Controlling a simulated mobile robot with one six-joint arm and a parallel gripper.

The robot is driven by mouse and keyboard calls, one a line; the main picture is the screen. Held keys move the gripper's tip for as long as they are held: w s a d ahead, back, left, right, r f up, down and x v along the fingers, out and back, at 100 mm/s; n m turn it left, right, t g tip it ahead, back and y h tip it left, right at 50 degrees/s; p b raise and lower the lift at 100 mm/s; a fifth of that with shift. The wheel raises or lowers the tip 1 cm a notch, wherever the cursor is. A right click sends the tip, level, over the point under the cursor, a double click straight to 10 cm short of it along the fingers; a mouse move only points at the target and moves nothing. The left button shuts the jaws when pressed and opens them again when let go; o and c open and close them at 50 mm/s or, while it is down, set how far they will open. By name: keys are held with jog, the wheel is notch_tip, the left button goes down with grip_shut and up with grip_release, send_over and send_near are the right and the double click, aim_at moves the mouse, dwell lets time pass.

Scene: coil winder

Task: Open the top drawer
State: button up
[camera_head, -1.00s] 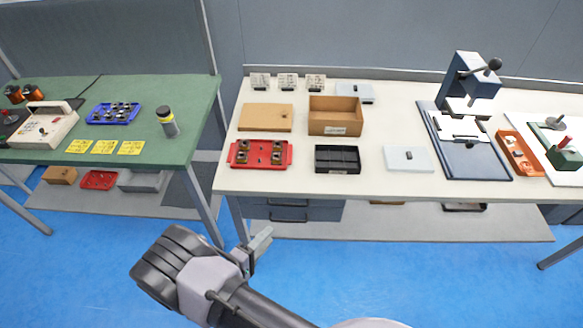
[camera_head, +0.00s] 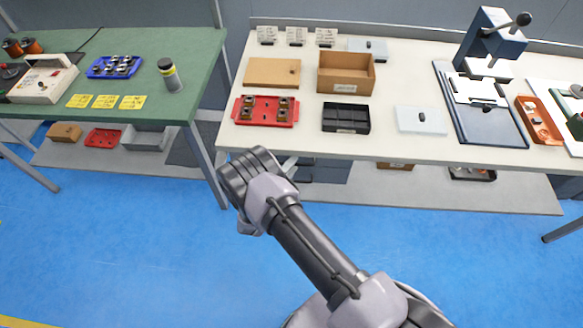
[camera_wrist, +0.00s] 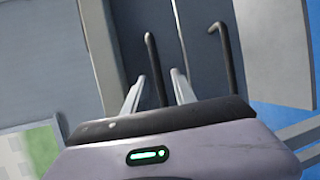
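The drawer unit (camera_head: 328,172) is under the white workbench in the head view, mostly hidden by my arm. In the wrist view the picture is turned, with the blue floor at the right. The dark top drawer front (camera_wrist: 130,35) is at left with its black bar handle (camera_wrist: 152,62). The lower drawer front (camera_wrist: 200,18) and its handle (camera_wrist: 228,60) are to its right. My gripper (camera_wrist: 158,85) is open, its two pale fingers on either side of the top handle in the picture. Contact and depth are unclear. Both drawers look shut.
The white workbench (camera_head: 390,150) overhangs the drawers and carries trays, boxes and a press. A low shelf (camera_head: 450,197) runs beneath it. The green table (camera_head: 150,40) stands at left, its leg (camera_head: 208,170) near my arm. The blue floor in front is clear.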

grip_shut()
dwell(1.4)
